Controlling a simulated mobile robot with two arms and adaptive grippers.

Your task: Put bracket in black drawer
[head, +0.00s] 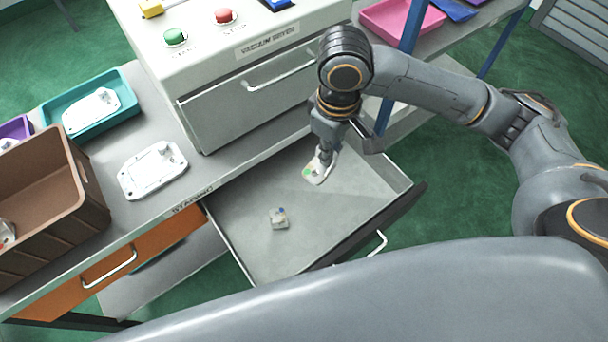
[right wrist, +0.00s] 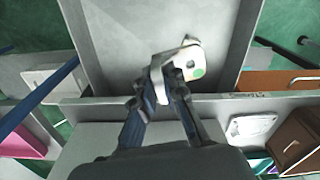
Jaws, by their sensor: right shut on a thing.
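The bracket (head: 315,174) is a small pale metal casting with a green mark. My right gripper (head: 326,152) is shut on it and holds it over the far part of the open drawer; I cannot tell whether it touches the floor. In the right wrist view the bracket (right wrist: 186,62) sits at the fingertips of my right gripper (right wrist: 167,82). The drawer (head: 340,205) is pulled out, with a grey inside and a dark front carrying a light handle. My left gripper is not in view.
A brown crate (head: 42,180), a teal tray (head: 88,105) and a flat white casting (head: 153,170) are on the bench at left. The vacuum dryer (head: 245,75) stands behind the drawer. An orange drawer (head: 110,262) is shut. Much of the open drawer's floor is bare.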

